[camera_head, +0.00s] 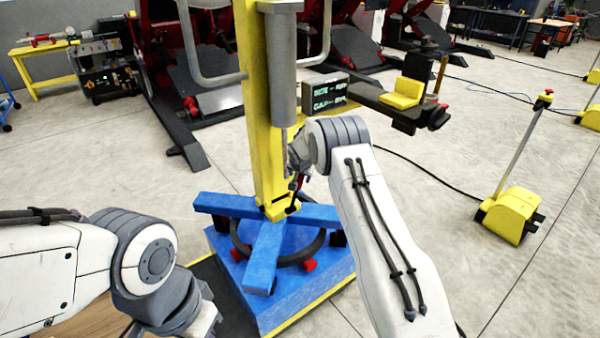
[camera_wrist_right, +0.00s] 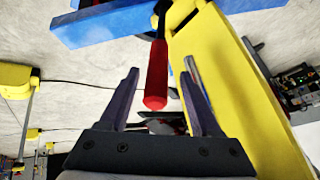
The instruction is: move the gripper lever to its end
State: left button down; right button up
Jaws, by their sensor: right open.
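The lever's red handle (camera_wrist_right: 156,78) shows in the right wrist view, running from the top down to a rounded end between my right gripper's fingers. My right gripper (camera_wrist_right: 159,74) is open, with one dark finger on each side of the handle and visible gaps. In the head view my right gripper (camera_head: 298,168) is beside the yellow column (camera_head: 263,100) of the positioner, mostly hidden by my own wrist. The lever is largely hidden there. My left arm is at lower left in the head view; its fingers are out of view.
A dark display box (camera_head: 327,92) and a yellow-padded arm (camera_head: 402,93) stand right of the column. A yellow pedestal (camera_head: 512,214) stands farther right.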

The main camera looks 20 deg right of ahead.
jog(key=b+v, duration=0.1)
jog(key=v, duration=0.6)
jog(key=shift+r+b, duration=0.2)
jog(key=shift+b, duration=0.15)
jog(key=shift+s+a, duration=0.1)
jog(key=shift+a, duration=0.05)
